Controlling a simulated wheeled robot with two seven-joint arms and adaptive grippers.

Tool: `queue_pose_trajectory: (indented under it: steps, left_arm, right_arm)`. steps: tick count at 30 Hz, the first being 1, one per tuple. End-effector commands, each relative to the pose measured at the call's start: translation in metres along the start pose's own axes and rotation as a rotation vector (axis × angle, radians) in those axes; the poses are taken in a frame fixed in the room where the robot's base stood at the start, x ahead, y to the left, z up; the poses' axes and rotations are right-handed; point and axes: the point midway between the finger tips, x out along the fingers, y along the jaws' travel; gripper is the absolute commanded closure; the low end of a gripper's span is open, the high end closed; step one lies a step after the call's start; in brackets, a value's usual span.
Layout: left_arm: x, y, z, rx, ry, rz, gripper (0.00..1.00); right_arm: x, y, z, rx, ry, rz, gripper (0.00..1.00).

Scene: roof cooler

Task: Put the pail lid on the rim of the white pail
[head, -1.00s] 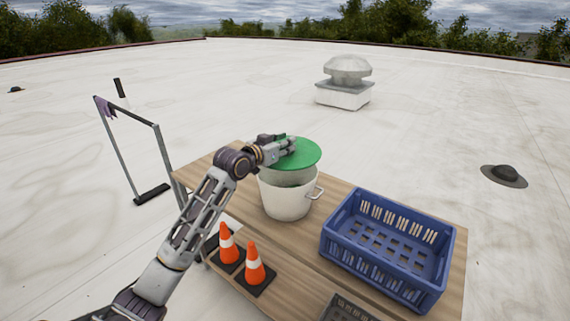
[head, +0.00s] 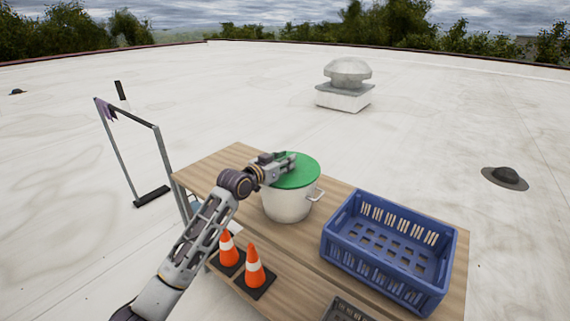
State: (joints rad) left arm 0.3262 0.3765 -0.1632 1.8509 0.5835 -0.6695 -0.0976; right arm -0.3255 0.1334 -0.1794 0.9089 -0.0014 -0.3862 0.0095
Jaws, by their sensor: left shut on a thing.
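The green pail lid (head: 300,174) lies flat over the top of the white pail (head: 287,206), covering its mouth. From this view the lid appears to be at the rim, with no clear gap; exact seating cannot be told. The pail stands upright on the wooden table, with a handle at its right side. My left gripper (head: 286,162) is shut on the lid's left part, above the pail. The far rim is hidden by the lid. My right gripper is not in view.
A blue crate (head: 335,250) stands on the wooden table (head: 232,159) to the pail's right. A dark tray (head: 346,309) shows at the bottom edge. A metal frame (head: 165,165) is left of the table.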

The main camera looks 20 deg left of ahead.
Motion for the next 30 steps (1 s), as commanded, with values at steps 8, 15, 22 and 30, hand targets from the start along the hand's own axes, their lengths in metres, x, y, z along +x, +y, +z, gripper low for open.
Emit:
queue_pose_trajectory:
  steps: [8, 15, 22, 30]
  left_arm:
    - [0.0009, 0.0001, 0.0063, 0.0, 0.002, 0.0, 0.97]
    - [0.0012, 0.0, 0.0085, 0.0, 0.001, 0.0, 0.97]
    - [0.0014, 0.0, 0.0094, 0.0, 0.0, 0.0, 0.5]
    - [0.0013, 0.0, 0.0092, 0.0, 0.0, 0.0, 0.5]
  right_arm:
    - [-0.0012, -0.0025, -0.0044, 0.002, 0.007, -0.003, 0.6]
    - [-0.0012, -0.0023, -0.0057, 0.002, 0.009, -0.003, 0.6]
    - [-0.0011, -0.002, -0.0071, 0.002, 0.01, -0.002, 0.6]
    - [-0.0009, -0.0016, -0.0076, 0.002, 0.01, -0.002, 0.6]
